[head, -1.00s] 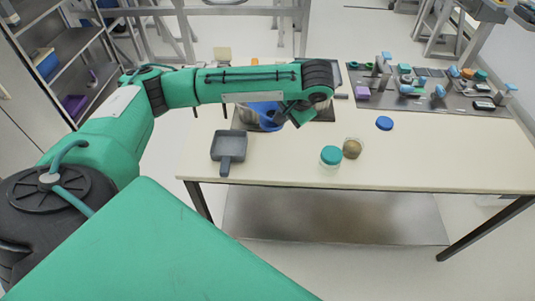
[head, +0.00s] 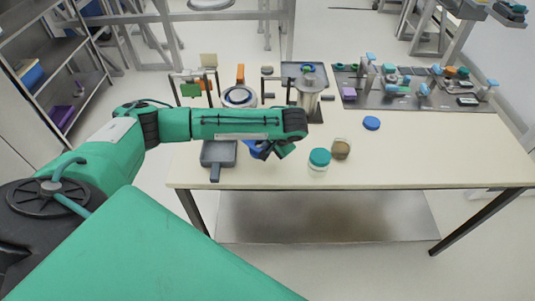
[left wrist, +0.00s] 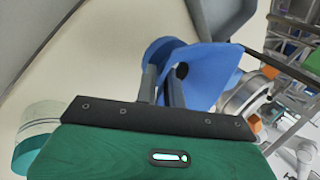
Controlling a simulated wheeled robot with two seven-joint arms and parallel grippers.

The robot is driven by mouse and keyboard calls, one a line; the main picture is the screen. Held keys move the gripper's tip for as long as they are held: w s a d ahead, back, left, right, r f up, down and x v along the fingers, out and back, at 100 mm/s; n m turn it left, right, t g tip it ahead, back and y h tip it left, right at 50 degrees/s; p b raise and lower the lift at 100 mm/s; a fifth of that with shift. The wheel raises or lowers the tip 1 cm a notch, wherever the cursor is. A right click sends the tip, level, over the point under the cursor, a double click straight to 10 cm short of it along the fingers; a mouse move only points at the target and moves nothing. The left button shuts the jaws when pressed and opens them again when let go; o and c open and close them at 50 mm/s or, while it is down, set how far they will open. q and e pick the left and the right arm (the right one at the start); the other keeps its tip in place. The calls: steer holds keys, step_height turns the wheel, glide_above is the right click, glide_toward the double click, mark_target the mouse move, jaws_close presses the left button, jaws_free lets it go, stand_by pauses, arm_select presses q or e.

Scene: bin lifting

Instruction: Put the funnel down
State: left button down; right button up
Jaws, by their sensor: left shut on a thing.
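The blue funnel (head: 254,149) is mostly hidden behind my left forearm in the head view, between a grey scoop and a teal-lidded jar. In the left wrist view the funnel (left wrist: 208,72) shows large, tilted in the picture, with its rim by the grey scoop. My left gripper (left wrist: 161,80) is shut on the funnel near its side. In the head view my left gripper (head: 268,150) is low over the front part of the table (head: 430,160). I cannot tell whether the funnel touches the tabletop. My right gripper is not in view.
The grey scoop (head: 217,154) lies left of the funnel. The teal-lidded jar (head: 319,161), a brown-filled jar (head: 341,149) and a blue lid (head: 371,123) are to the right. A metal cylinder (head: 308,92) stands behind. The table's right front is clear.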

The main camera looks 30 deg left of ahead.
arm_select(q)
step_height(320, 180, down, 4)
steer(key=shift+r+p, duration=0.25)
steer(key=shift+p, duration=0.15)
steer(key=shift+f, duration=0.4)
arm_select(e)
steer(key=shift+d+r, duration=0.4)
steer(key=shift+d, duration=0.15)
arm_select(q)
steer(key=c, duration=1.5)
jaws_free()
steer(key=shift+f, duration=0.1)
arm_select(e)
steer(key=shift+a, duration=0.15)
arm_select(q)
steer(key=b+v, duration=0.2)
steer(key=v, duration=1)
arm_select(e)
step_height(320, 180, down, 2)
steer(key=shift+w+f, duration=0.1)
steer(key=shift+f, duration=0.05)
